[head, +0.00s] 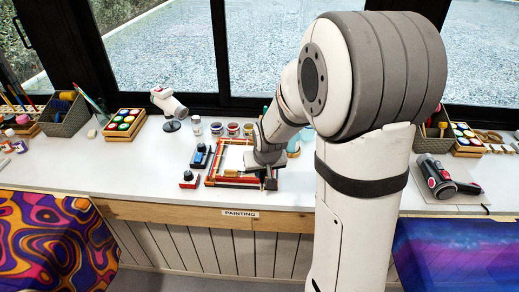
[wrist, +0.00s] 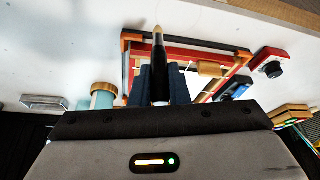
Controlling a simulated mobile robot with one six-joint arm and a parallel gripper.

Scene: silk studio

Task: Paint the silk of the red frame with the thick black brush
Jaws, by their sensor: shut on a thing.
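The red frame (head: 219,160) lies flat on the white table behind the painting label, with pale silk inside it. In the wrist view, the frame (wrist: 205,45) has red bars and a dark strip along one edge. My gripper (wrist: 160,82) is shut on the thick black brush (wrist: 159,60), whose dark body stands between the dark blue fingers and ends in a pale tapered tip. The tip overlaps the frame's edge in this view; I cannot tell whether it touches anything. In the head view, my gripper (head: 268,160) is over the frame's right side and the brush is hidden.
A blue-black block (head: 201,156) and a red block with a black knob (head: 189,180) are left of the frame. Several paint jars (head: 232,128) stand behind it. A teal-and-cream pot (wrist: 103,96) is close to my gripper.

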